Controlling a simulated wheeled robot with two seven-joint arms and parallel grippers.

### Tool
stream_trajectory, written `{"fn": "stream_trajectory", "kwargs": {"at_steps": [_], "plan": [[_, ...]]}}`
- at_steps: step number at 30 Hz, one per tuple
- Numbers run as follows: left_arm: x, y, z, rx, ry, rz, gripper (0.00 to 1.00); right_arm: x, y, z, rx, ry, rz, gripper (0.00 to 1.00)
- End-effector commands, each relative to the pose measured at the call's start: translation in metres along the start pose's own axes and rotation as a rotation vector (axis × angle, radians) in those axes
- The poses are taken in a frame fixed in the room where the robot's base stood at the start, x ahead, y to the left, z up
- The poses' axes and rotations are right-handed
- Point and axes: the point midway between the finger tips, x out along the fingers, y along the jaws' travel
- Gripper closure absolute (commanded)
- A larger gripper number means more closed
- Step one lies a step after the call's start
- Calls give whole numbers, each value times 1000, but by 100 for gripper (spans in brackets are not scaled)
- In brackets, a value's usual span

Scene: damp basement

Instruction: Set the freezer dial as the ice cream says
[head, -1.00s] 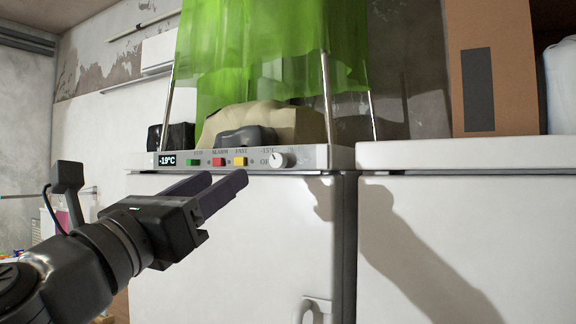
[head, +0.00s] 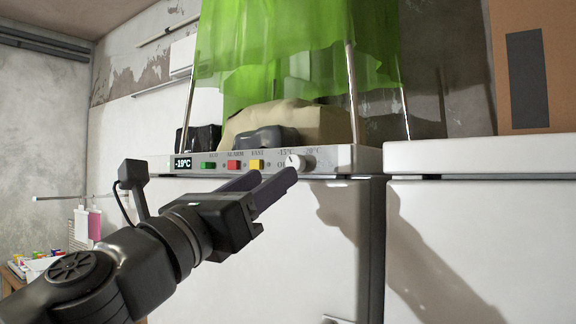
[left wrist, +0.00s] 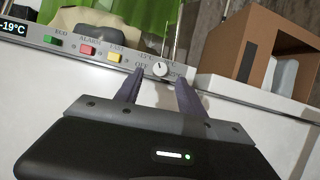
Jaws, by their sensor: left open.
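The freezer (head: 270,240) is a white chest with a control strip along its top front edge. The strip holds a display (head: 183,163) reading -19°C, a green, a red and a yellow button, and a white round dial (head: 295,162) with temperature marks and OFF around it. In the left wrist view the dial (left wrist: 160,69) shows just beyond and between my fingertips. My left gripper (head: 268,184) is open and empty, just in front of and below the dial. I cannot tell if it touches. No ice cream is recognisable. My right gripper is out of view.
A green translucent cloth (head: 300,50) hangs on a rack above the freezer, over a beige bundle (head: 335,122). A second white chest (head: 480,240) stands at the right, with a cardboard box (head: 530,65) on it. Colourful small items (head: 35,262) lie at lower left.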

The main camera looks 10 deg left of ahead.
Motion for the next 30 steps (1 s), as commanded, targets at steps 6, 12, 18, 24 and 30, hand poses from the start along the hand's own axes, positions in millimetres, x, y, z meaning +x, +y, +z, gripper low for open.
{"fn": "stream_trajectory", "kwargs": {"at_steps": [6, 12, 18, 24, 30], "plan": [[36, -1, 0, 0, 2, -2, 53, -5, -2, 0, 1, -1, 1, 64], [57, -1, 0, 0, 1, -2, 53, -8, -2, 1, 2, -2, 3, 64], [60, 0, 0, 1, 0, -1, 53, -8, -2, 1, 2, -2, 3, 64], [60, -1, 0, 1, 0, -1, 60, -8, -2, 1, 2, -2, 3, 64], [60, -1, 0, 0, 0, -1, 76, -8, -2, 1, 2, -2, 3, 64]]}}
